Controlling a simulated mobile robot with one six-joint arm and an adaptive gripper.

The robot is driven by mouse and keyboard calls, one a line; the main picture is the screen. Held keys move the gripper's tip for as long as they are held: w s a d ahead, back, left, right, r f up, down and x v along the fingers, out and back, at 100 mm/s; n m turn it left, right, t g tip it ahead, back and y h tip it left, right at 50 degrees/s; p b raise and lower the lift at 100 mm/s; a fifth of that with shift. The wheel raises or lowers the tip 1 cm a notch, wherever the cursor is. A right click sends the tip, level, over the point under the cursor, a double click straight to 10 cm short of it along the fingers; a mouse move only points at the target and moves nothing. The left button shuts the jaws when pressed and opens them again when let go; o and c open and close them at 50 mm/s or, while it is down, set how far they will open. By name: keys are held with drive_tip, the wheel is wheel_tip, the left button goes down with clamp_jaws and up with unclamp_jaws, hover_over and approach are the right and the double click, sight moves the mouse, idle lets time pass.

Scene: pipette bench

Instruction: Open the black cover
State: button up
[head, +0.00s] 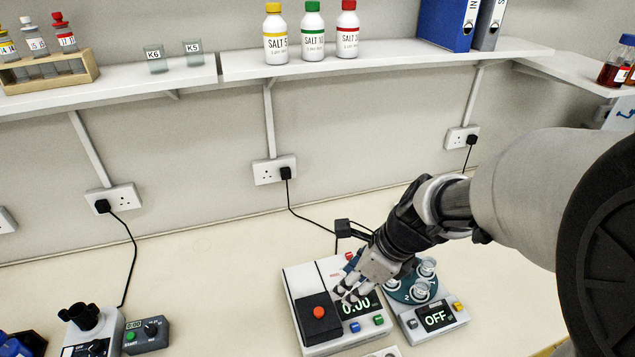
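A white device (291,274) with a display reading 0.00 stands on the bench. On its left side lies a black cover (308,330), flat and closed, with a round red knob (319,312) on it. My gripper (346,294) reaches in from the right and points down over the device, just right of the cover and near the display's top edge. It seems to hold nothing. The gap between its fingertips is too small to judge. Whether the fingers touch the device is not clear.
A smaller device (450,320) showing OFF, with a round teal holder (399,294) of glass vials, stands close on the right. A black adapter (342,228) and cables lie behind. A microscope-like instrument (84,316) stands far left. The bench between is clear.

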sight(319, 311)
drive_tip(key=b+x, duration=0.6)
drive_tip(key=x, duration=1)
drive_tip(key=shift+s+a+f, duration=0.1)
drive_tip(key=shift+f, duration=0.2)
clamp_jaws()
